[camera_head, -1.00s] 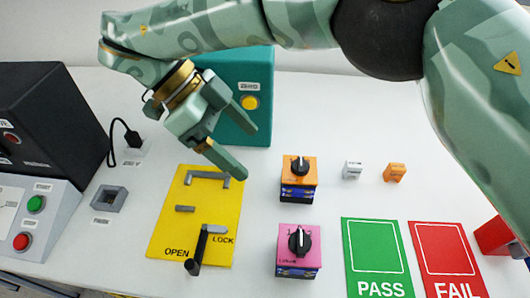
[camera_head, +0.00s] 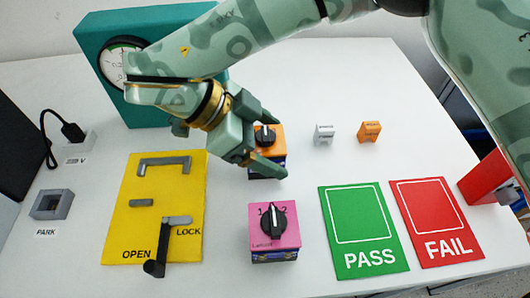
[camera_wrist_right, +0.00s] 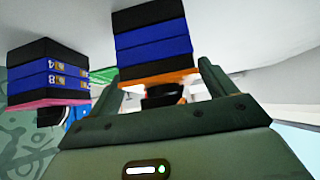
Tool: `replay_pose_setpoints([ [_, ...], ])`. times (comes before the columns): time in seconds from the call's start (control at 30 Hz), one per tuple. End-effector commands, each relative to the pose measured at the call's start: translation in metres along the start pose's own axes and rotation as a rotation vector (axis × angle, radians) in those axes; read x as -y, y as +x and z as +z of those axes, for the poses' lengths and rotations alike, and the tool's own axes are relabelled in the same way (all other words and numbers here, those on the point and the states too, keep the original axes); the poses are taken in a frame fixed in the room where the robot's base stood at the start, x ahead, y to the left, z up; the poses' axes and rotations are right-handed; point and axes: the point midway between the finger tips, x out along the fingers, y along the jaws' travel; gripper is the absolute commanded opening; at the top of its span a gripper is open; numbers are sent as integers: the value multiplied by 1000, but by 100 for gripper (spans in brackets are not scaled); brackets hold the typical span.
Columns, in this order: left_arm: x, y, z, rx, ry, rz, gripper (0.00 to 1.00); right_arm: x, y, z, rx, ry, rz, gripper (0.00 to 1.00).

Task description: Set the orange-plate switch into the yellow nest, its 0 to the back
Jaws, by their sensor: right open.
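The orange-plate switch (camera_head: 277,136) stands upright on the table, with a black knob on top and a blue and black body. My right gripper (camera_head: 270,145) is open at the switch, one finger on its far side and one on its near side. In the right wrist view the switch's orange plate (camera_wrist_right: 160,78) and knob lie between the two spread fingers (camera_wrist_right: 160,88); contact cannot be told. The yellow nest (camera_head: 130,220) is empty, with grey stops and a dark-handled lever near OPEN and LOCK. The 0 mark on the orange plate cannot be read. My left gripper is out of view.
A pink-plate switch (camera_head: 286,238) stands in front of the orange one. Green PASS (camera_head: 365,255) and red FAIL (camera_head: 445,245) mats lie to the right. Small white (camera_head: 324,134) and orange (camera_head: 370,131) blocks stand behind them. A teal gauge box (camera_head: 105,95) is at the back left.

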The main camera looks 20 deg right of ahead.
Motion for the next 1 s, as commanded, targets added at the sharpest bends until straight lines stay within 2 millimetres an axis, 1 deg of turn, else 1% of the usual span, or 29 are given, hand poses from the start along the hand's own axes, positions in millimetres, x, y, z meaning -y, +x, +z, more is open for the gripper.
replay_pose_setpoints([
  [0.03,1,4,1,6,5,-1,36,0,10,3,-1,-6,5,84],
  [0.1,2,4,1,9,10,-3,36,0,14,2,0,-3,1,84],
  [0.33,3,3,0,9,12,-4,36,-1,14,0,1,0,-2,84],
  [0.37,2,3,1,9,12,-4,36,-1,14,0,1,0,-2,78],
  [0.4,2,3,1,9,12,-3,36,-1,14,0,1,0,-2,67],
  [0.47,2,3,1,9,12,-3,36,0,14,0,1,0,-2,50],
  [0.5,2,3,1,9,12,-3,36,0,14,0,1,0,-2,39],
  [0.53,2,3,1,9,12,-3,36,0,14,0,1,0,-2,31],
  [0.57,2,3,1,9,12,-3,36,0,14,0,0,0,-2,29],
  [0.83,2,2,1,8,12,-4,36,0,12,-2,0,0,-2,30],
  [0.93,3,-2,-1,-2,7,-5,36,-1,7,-7,0,3,-3,30],
  [1.0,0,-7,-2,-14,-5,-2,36,-1,0,-14,1,4,-5,30],
])
